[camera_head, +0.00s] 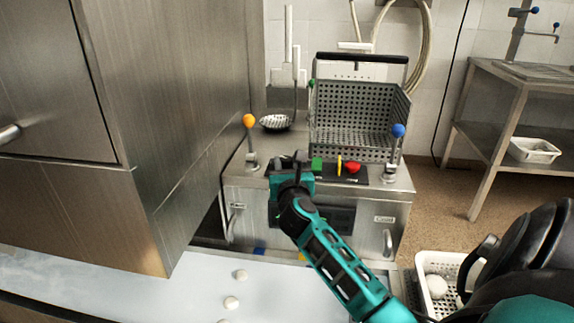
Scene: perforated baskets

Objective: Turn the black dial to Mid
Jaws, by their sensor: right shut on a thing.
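A steel fryer-like machine (310,202) stands in the middle, with a dark control panel (358,180) on its top front edge. A green control (317,164), a yellow one (339,165) and a red one (353,168) sit in a row there. My right gripper (290,160) reaches in from the lower right and is shut on the black dial at the left end of this row. The dial is hidden by the fingers, so its setting cannot be read. My left gripper is out of view.
An orange-knobbed lever (249,121) stands left of my right gripper, a blue-knobbed lever (398,131) to the right. A perforated basket (360,105) is behind. A tall steel cabinet (185,100) closes off the left. A white crate (438,264) is at lower right.

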